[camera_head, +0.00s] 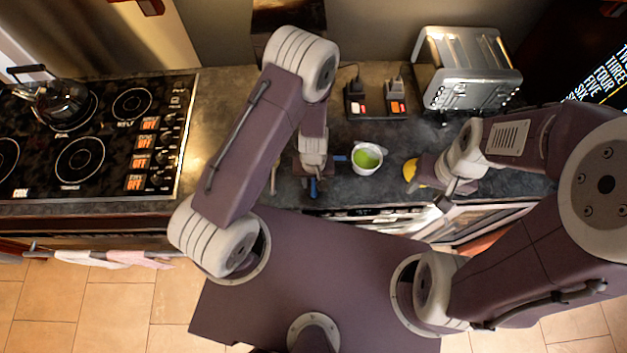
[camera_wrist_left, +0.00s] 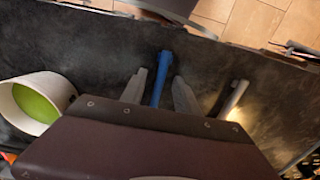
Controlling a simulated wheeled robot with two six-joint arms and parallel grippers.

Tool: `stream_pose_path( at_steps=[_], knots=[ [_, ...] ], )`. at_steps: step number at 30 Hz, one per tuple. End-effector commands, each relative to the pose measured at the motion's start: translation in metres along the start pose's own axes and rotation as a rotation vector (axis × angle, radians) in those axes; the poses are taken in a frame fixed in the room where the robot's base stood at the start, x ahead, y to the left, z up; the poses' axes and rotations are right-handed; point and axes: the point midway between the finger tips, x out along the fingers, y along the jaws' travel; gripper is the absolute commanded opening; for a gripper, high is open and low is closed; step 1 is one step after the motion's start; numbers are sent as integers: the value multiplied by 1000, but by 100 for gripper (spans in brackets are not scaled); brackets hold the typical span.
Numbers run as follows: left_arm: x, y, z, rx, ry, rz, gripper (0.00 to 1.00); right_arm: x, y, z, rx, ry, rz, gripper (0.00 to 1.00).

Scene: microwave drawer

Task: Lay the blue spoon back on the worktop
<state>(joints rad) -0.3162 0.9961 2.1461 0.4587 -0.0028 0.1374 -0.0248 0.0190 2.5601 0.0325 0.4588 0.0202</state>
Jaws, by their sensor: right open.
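The blue spoon (camera_wrist_left: 161,78) shows as a blue handle between the two fingers of my left gripper (camera_wrist_left: 160,82) in the left wrist view. My right gripper (camera_head: 446,197) is open, near the worktop's front edge at the right, apart from the spoon.
A white cup with green inside (camera_head: 367,158) stands right of my left gripper; a blue piece sticks out at its left. A pale rod (camera_wrist_left: 236,97) lies beside the spoon. A yellow item (camera_head: 410,170), a toaster (camera_head: 466,70) and a stove (camera_head: 95,130) stand around.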

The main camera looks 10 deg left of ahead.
Motion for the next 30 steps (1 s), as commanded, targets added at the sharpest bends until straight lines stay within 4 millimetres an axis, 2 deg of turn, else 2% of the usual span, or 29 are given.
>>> stream_pose_path(
  at_steps=[5,8,15,18,30],
  knots=[
    [-10,0,0,0,0,0,37,-10,0,-1,0,0,0,48],
    [-27,0,0,0,0,0,37,-26,0,-3,0,0,0,48],
    [-80,0,0,1,1,0,37,-78,-2,-8,0,0,0,48],
    [-92,0,1,1,0,0,37,-91,-2,-10,0,0,0,48],
    [-90,0,1,0,1,0,37,-88,-2,-9,0,0,0,48]
  ],
)
